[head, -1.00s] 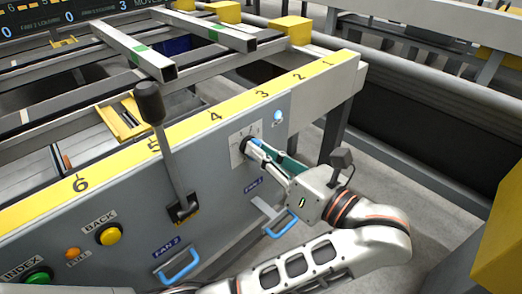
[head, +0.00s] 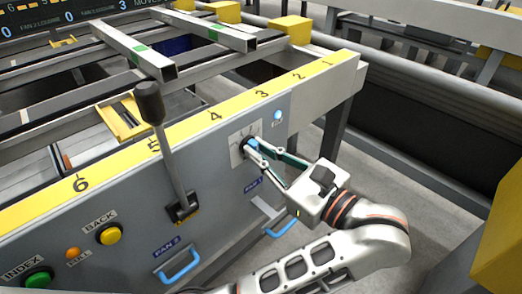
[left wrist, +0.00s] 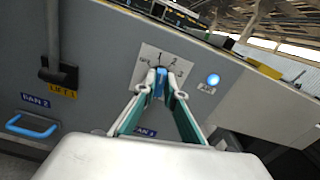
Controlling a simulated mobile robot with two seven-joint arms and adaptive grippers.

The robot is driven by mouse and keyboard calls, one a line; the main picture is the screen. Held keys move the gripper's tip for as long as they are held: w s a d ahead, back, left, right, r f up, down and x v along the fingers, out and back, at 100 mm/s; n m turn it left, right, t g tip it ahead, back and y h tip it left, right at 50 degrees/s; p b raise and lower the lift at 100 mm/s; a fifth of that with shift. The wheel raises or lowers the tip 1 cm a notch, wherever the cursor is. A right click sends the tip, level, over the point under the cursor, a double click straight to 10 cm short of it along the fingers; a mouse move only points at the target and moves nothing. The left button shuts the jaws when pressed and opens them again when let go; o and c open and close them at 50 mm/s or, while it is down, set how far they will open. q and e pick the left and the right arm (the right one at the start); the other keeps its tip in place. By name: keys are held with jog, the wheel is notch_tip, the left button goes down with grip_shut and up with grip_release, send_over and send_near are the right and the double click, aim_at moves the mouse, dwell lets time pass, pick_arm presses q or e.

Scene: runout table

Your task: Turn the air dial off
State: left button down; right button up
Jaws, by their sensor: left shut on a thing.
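The air dial is a blue knob (left wrist: 160,82) on a pale plate (left wrist: 148,62) marked with OFF, 1, 2 and 3. In the head view the plate (head: 238,138) is on the grey side panel, under the yellow numbered rail. My left gripper (head: 254,146) reaches it from the lower right, its fingers shut on the knob. In the left wrist view the two fingertips (left wrist: 161,86) lie on either side of the knob. The fingers partly cover the knob, and its exact setting is hard to read. My right gripper is not in view.
A blue AIR lamp (head: 278,116) is lit beside the plate. A black-knobbed lever (head: 150,103) stands to the left. Blue handles (head: 178,266) stick out below, and yellow BACK (head: 109,235) and green INDEX (head: 38,278) buttons are at lower left.

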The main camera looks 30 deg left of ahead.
pick_arm(q)
jog(key=shift+s+a+f+n, duration=0.1)
jog(key=shift+f+n, duration=0.05)
jog(key=shift+n, duration=4.85)
jog(key=c, duration=2.1)
grip_release()
notch_tip(320, 180, up, 10)
jog(key=shift+r, duration=0.1)
